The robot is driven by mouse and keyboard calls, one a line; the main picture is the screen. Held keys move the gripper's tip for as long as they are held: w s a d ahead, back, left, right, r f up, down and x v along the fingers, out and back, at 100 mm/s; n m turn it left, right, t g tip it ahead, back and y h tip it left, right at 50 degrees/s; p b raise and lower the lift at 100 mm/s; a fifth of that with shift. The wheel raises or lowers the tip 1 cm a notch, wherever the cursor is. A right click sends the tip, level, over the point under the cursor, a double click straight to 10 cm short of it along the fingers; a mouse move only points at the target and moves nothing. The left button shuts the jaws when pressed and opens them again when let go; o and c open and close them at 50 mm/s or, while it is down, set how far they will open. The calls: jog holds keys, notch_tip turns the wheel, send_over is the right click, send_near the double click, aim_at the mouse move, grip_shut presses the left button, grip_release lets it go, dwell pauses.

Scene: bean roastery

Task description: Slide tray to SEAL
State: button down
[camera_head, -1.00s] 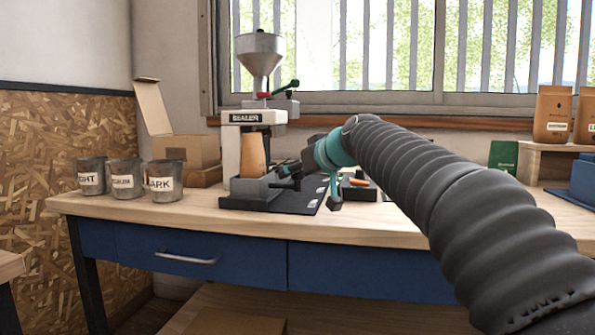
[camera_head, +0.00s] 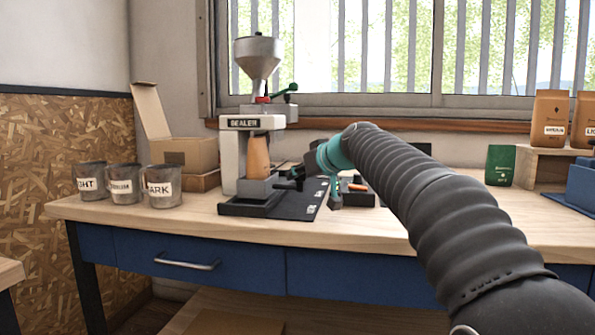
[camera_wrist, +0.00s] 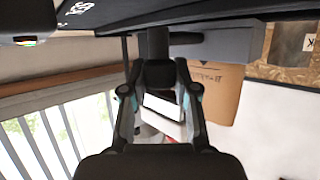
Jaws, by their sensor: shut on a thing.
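The grey tray (camera_head: 256,187) sits on the black base (camera_head: 233,208) at the foot of the sealer (camera_head: 243,124). A tan bag (camera_head: 258,157) stands upright in the tray, under the sealer's head. My gripper (camera_head: 297,177) is at the tray's right side, shut on its dark handle. In the wrist view my gripper (camera_wrist: 157,72) points at the tray (camera_wrist: 210,46), with the bag (camera_wrist: 211,90) beyond the fingers. The fingertips are small and partly hidden in the head view.
Three labelled tins (camera_head: 125,184) stand at the left end of the bench. An open carton (camera_head: 184,151) is behind them. A green bag (camera_head: 501,165) and a shelf with brown bags (camera_head: 550,118) are at the right. Bare bench lies in front of the base.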

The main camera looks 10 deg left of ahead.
jog(key=shift+w+p, duration=0.8)
jog(key=shift+w, duration=1.25)
jog(key=c, duration=0.9)
grip_release()
jog(key=shift+o, duration=0.2)
jog(key=v, duration=1.2)
